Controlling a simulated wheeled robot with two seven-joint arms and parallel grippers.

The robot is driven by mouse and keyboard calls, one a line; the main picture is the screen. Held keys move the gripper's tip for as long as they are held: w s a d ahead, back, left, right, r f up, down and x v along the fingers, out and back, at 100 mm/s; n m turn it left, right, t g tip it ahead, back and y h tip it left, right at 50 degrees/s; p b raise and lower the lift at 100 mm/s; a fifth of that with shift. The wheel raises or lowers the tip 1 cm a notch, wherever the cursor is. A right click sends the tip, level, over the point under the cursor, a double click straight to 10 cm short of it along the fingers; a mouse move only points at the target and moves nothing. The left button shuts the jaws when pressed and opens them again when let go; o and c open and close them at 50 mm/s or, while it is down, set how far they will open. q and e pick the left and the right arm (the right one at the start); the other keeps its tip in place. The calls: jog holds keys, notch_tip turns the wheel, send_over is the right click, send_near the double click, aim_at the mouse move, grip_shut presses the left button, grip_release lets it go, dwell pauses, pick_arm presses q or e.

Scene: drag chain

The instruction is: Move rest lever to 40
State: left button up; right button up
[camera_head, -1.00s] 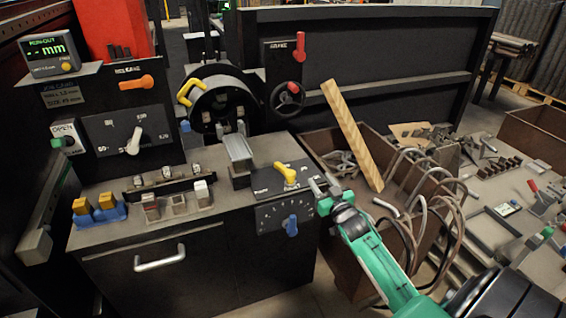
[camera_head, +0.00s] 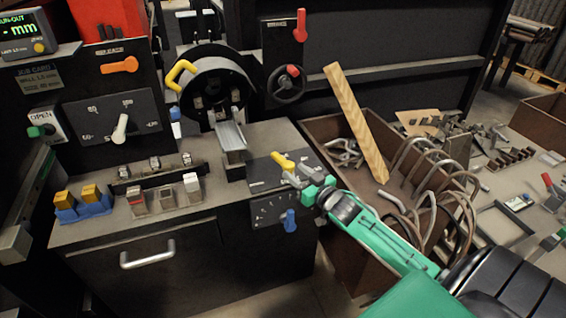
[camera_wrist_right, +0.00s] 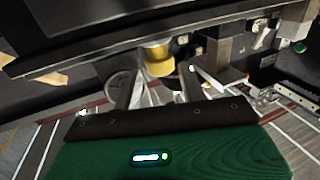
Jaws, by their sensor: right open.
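My right gripper (camera_head: 296,177) is open, with its fingertips close to the yellow lever (camera_head: 283,160) on the dark plate at the right end of the bench top. In the right wrist view a yellow round part (camera_wrist_right: 158,62) shows just beyond and between the two open fingers. I cannot tell whether they touch it. Below, a blue lever (camera_head: 290,221) sits on a front panel with a marked scale (camera_head: 268,210). A white lever (camera_head: 121,128) sits on a dark dial panel at the left. I cannot read a "rest" label on any lever. My left gripper is not in view.
A metal channel (camera_head: 230,136) lies left of the yellow lever, below a round die with a yellow handle (camera_head: 180,73). A brown bin (camera_head: 318,128) with bent tubes and a wooden plank (camera_head: 356,122) stands right, close to my right arm.

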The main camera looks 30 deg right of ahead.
aim_at(287, 165)
jog(key=w, duration=0.5)
jog(key=shift+w+a, duration=0.2)
jog(key=shift+w, duration=0.8)
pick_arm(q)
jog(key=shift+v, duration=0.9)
pick_arm(e)
jog(key=shift+w, duration=0.2)
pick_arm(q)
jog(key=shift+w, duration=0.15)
